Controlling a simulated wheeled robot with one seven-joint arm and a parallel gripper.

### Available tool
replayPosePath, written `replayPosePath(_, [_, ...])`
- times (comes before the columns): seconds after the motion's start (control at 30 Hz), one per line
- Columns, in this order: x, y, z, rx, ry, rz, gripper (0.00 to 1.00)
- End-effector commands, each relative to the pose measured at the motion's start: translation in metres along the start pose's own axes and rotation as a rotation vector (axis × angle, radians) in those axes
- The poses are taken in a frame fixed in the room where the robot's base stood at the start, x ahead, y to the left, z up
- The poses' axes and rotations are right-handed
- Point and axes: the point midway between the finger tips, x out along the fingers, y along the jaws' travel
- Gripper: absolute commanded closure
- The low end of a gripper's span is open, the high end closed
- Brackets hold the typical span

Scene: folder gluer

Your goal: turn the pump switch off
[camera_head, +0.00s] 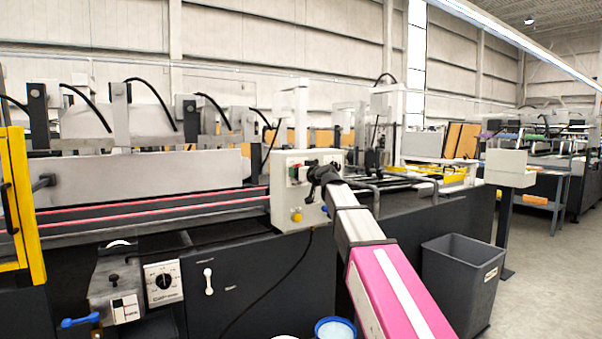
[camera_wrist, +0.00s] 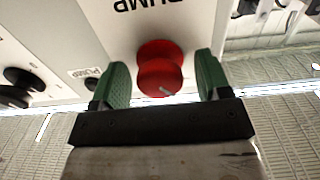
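The pump switch is a red round knob (camera_wrist: 160,68) on a light panel (camera_wrist: 215,15), under upside-down lettering that reads "PUMP" in the wrist view. A pale mark shows on the knob's near edge. My gripper (camera_wrist: 163,80) is open, with one green finger pad on each side of the knob and a visible gap on both sides. In the head view my gripper (camera_head: 322,172) is at the upper right of the grey control box (camera_head: 288,215) and hides part of its face, so the knob is not clearly seen there.
In the wrist view, black knobs (camera_wrist: 22,88) sit on a panel at the left. A dark grey bin (camera_head: 460,285) and a blue-rimmed bucket (camera_head: 335,329) stand near my arm. Open floor lies at the right.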

Motion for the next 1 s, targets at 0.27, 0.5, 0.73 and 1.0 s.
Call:
replayPosePath(0.27, [-0.006,0.0,0.0,0.001,0.001,0.0,0.3])
replayPosePath(0.5, [-0.036,-0.001,0.0,0.001,0.002,0.001,0.3])
replayPosePath(0.73, [-0.081,-0.001,0.001,0.001,0.001,0.001,0.3])
replayPosePath(1.0, [-0.108,0.0,0.0,0.0,0.0,0.0,0.3])
